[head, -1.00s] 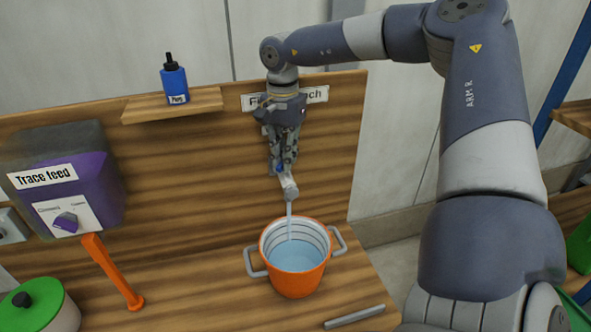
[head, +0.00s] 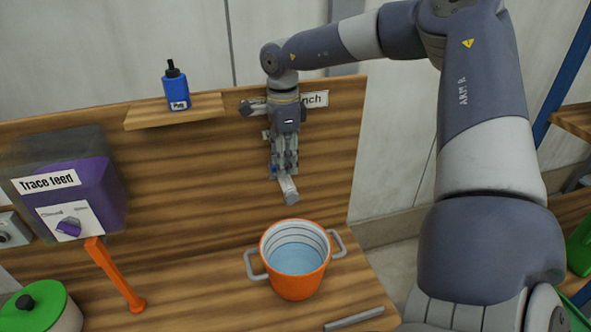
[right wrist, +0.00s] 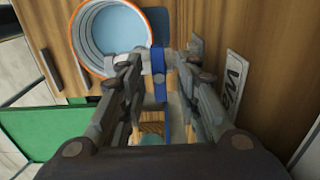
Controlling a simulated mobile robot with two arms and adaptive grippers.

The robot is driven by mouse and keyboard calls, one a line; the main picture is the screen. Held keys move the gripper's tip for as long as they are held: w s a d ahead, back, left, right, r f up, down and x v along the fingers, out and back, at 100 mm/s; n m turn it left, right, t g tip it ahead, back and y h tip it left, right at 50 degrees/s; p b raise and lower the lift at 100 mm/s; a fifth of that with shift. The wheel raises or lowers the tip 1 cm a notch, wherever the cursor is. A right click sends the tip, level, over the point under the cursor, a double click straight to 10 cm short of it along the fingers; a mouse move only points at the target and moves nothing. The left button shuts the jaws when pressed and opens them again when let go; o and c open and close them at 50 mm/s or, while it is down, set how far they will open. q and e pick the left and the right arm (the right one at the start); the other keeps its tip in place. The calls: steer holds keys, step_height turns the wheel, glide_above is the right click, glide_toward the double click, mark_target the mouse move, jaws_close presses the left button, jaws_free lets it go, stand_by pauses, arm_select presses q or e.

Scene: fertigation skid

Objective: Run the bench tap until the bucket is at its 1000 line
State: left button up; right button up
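An orange bucket (head: 296,277) with grey side handles stands upright on the bench under the tap spout (head: 288,190). Pale blue water (head: 297,259) lies in it, with several dark level lines showing on the white inner wall above the water; their numbers are too small to read. No stream shows below the spout. My right gripper (head: 284,168) points down at the tap. In the right wrist view its fingers (right wrist: 160,75) close from both sides on the blue tap handle (right wrist: 159,88). The bucket (right wrist: 82,62) shows beyond the fingers. My left gripper is out of view.
A green-lidded pot (head: 38,308) stands front left. A blue bottle (head: 176,88) sits on a shelf. A grey bar (head: 353,318) lies on the bench front right.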

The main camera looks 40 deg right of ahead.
steer(key=shift+r, duration=0.1)
step_height(320, 180, up, 12)
stand_by(0.6)
steer(key=shift+f, duration=0.25)
stand_by(0.6)
